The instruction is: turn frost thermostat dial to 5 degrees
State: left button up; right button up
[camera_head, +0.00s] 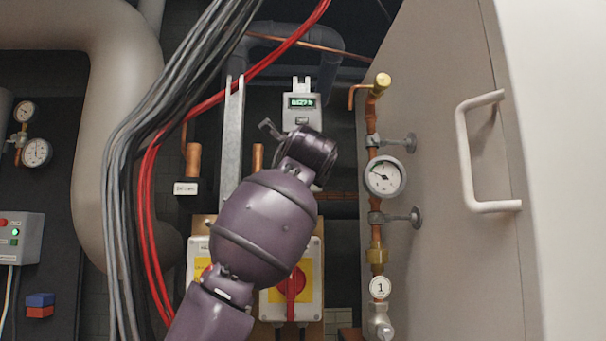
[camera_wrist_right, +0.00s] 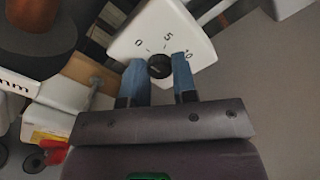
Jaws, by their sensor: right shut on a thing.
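The frost thermostat (camera_wrist_right: 185,25) is a white box in the right wrist view, tilted in the picture, marked 0, 5 and 10. Its small black dial (camera_wrist_right: 159,67) sits below these numbers. My right gripper (camera_wrist_right: 158,70) has its two blue fingers on either side of the dial and is shut on it. The dial's pointer is too dark and small to read. In the head view my arm rises through the middle, and the thermostat cannot be made out there. My left gripper is not in view.
A yellow-backed isolator with a red handle (camera_head: 292,284) stands beside my forearm. Grey and red cables (camera_head: 150,190) hang to the left. A copper pipe with a pressure gauge (camera_head: 384,176) and a cabinet panel with a white handle (camera_head: 468,150) stand to the right.

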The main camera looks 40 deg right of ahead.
jog(key=shift+m+b, duration=1.4)
jog(key=shift+m, duration=4.4)
jog(key=o, duration=0.9)
jog(key=shift+o, duration=0.2)
